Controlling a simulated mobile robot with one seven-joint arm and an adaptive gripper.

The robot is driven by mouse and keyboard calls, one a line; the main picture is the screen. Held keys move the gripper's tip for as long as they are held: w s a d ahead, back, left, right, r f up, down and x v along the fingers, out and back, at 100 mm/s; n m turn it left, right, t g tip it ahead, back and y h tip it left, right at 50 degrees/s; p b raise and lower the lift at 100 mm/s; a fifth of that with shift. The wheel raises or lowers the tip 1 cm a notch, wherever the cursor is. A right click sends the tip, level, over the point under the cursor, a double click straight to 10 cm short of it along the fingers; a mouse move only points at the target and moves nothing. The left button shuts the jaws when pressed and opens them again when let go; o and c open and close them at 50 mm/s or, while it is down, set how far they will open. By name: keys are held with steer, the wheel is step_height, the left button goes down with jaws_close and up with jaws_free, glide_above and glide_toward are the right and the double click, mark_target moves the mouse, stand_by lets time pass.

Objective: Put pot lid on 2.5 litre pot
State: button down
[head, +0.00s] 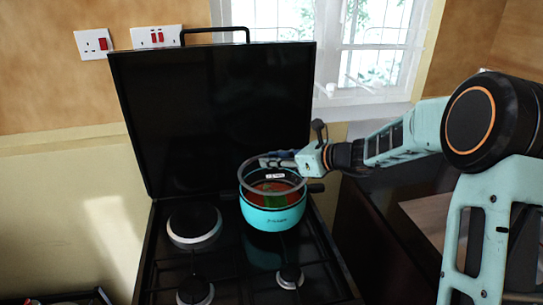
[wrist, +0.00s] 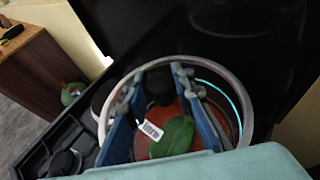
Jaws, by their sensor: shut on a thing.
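The teal pot (head: 272,217) stands on the back right of the hob, with dark side handles. Red-orange and green contents show in it through the glass. The pot lid (head: 241,178) is clear glass with a grey rim and is over the pot's mouth, seemingly a little tilted. I cannot tell whether its rim touches the pot. In the wrist view the lid (wrist: 103,112) rings my fingers, and the pot's teal edge shows at the right. My gripper (head: 276,161) is shut on the lid's black knob, between its blue fingers in the wrist view (wrist: 160,82).
The black hob (head: 225,255) has several burners; the back left burner (head: 194,224) is bare. Its raised black cover (head: 215,115) stands upright close behind the pot. A window (head: 370,50) is behind at right. A dark counter (head: 385,240) lies right of the hob.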

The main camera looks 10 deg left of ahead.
mark_target(273, 173)
steer(key=shift+r, duration=0.15)
steer(key=shift+f+b, duration=1.4)
steer(key=shift+f, duration=0.5)
steer(key=shift+f+b, duration=0.5)
steer(key=shift+f, duration=0.1)
steer(key=c, duration=1.6)
jaws_free()
steer(key=shift+s, duration=0.1)
steer(key=shift+d, duration=0.1)
